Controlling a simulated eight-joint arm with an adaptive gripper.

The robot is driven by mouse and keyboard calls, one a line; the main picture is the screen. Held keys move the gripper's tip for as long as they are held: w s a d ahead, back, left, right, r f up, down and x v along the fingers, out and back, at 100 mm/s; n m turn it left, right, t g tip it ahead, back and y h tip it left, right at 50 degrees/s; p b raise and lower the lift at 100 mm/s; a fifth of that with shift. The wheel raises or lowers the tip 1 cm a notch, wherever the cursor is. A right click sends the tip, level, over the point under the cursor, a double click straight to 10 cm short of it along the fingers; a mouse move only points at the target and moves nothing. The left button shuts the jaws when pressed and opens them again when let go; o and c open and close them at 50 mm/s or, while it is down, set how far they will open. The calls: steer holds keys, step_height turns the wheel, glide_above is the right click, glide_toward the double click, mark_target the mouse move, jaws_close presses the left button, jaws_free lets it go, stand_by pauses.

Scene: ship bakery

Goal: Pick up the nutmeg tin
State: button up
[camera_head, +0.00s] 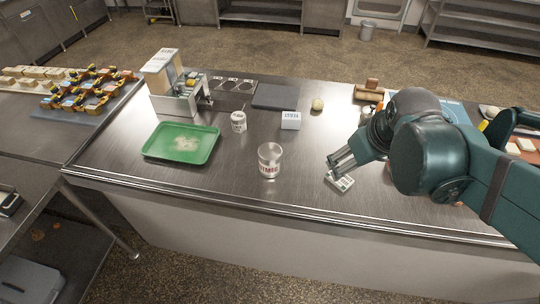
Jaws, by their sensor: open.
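A smaller pale tin (238,121) with a dark label stands farther back to the left.
A small labelled box (341,182) lies just below my fingertips. A green tray (181,143) is at the left, before a metal machine (172,101). A white box (291,120) and a round yellowish item (318,105) stand behind. Bare counter surrounds the nutmeg tin.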

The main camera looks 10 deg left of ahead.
steer(key=w+a+n+g+p, duration=0.2)
steer(key=w+a+n+p, duration=0.4)
steer(key=a, duration=0.5)
steer(key=n+g+p, duration=0.2)
steer(key=n+p, duration=0.3)
steer(key=p, duration=0.2)
glide_above(271, 151)
steer(key=d, duration=0.2)
step_height(271, 151, down, 2)
steer(key=shift+w+d+f, duration=0.1)
steer(key=shift+w, duration=0.05)
steer(key=shift+a+f+n+g, duration=0.3)
steer(key=shift+a+f, duration=0.2)
steer(key=shift+a, duration=0.25)
steer(key=shift+a+f, duration=0.15)
steer(key=shift+f, duration=1.15)
steer(key=shift+f, duration=0.15)
steer(key=shift+a+f+p, duration=0.2)
steer(key=shift+f+p, duration=0.05)
steer(key=shift+f, duration=0.95)
steer(key=shift+a+f+p, duration=0.15)
steer(key=shift+f+p, duration=0.1)
steer(key=shift+f, duration=0.95)
